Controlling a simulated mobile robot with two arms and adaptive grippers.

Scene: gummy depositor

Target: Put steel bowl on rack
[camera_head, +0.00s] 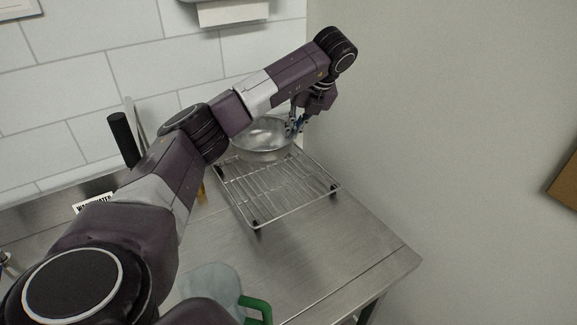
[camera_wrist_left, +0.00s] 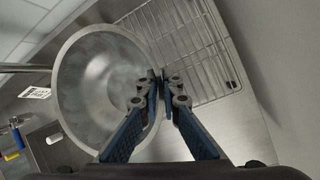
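The steel bowl (camera_head: 262,135) is upright at the far end of the wire rack (camera_head: 280,190), overlapping its back edge. I cannot tell whether it touches the rack or hangs just above it. My left gripper (camera_head: 294,124) is at the bowl's right rim. In the left wrist view the fingertips (camera_wrist_left: 160,78) are close together with the rim of the bowl (camera_wrist_left: 92,75) between them, one finger inside and one outside. The rack (camera_wrist_left: 190,45) shows empty beside the bowl there. My right gripper is not in view.
The rack stands on a steel table (camera_head: 345,240) near the wall corner. A clear jug with a green handle (camera_head: 257,308) stands at the front. A black-handled item (camera_head: 123,138) stands at the left by the tiled wall. The table's right front is clear.

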